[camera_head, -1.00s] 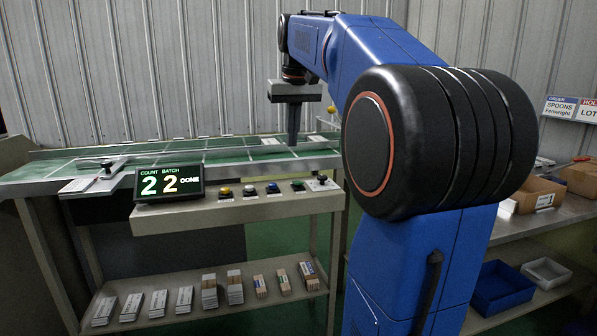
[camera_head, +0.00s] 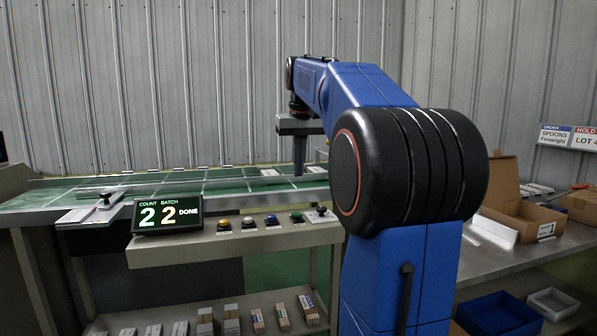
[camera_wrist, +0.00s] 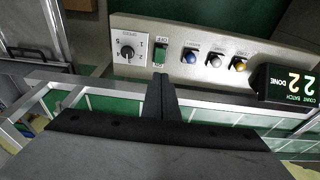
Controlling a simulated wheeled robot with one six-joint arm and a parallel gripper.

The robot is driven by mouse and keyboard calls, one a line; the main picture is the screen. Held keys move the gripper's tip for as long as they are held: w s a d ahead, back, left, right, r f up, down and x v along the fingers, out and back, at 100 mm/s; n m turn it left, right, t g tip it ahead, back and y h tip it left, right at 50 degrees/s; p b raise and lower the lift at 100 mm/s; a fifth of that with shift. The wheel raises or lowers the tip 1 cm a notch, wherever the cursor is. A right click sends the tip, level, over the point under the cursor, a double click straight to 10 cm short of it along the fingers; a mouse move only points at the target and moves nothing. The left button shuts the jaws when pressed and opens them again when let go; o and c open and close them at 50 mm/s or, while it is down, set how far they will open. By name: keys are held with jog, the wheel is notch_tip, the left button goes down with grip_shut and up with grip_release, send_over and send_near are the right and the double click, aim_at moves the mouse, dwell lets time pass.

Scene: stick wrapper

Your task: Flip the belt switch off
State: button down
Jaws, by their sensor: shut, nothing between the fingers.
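The control panel (camera_head: 240,249) stands at the front of the green conveyor belt (camera_head: 245,186). A green rocker switch (camera_head: 297,217) sits near the panel's right end. My gripper (camera_head: 299,173) is shut and empty, pointing down over the belt behind the switch. In the wrist view the fingertips (camera_wrist: 161,80) lie close to the switch in the picture. They look apart from it, above the panel. Which way the rocker is pressed I cannot tell.
Blue (camera_head: 271,219), white (camera_head: 248,222) and yellow (camera_head: 225,224) buttons sit left of the switch. A rotary knob (camera_wrist: 127,52) sits beside it on the other side. The display (camera_head: 168,215) reads 2, 2, DONE. Cardboard boxes (camera_head: 522,218) stand on the right bench.

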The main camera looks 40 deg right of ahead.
send_over(297, 214)
jog(key=f, duration=0.9)
jog(key=shift+s+f, duration=0.25)
jog(key=shift+f, duration=0.1)
jog(key=shift+s+a+f, duration=0.1)
jog(key=shift+a+f, duration=0.05)
jog(key=shift+f, duration=0.65)
jog(key=shift+s+a+f+t+h, duration=0.15)
jog(key=shift+s+f+t+h, duration=0.15)
jog(key=shift+s+f+t, duration=0.25)
jog(key=shift+w+r, duration=0.1)
jog(key=shift+w, duration=0.35)
jog(key=shift+w+d+r, duration=0.25)
jog(key=shift+w+d, duration=0.1)
jog(key=shift+w, duration=0.2)
